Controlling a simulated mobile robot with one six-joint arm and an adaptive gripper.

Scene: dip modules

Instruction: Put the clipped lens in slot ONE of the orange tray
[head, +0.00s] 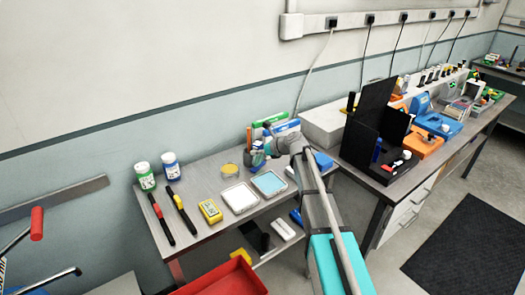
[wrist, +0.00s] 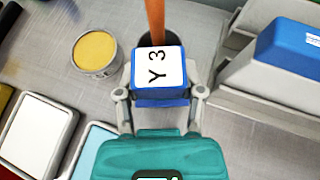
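In the wrist view a small blue block (wrist: 160,98) with a white face (wrist: 158,68) marked "Y 3" sits between the fingers of my gripper (wrist: 159,88). The fingers lie along both its sides and look closed on it. In the head view my gripper (head: 258,156) is over the back of the near bench, and the block is too small to make out there. I cannot pick out a clipped lens for sure in either view. An orange tray-like piece (head: 428,152) is on the right bench; no slot labels are readable.
The near bench (head: 208,178) holds a yellow tin (head: 230,169), a white tray (head: 239,197), a light blue tray (head: 269,183), a yellow device (head: 210,211) and two bottles (head: 170,166). A black open box (head: 375,140) stands on the right bench's near end. A floor gap separates the benches.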

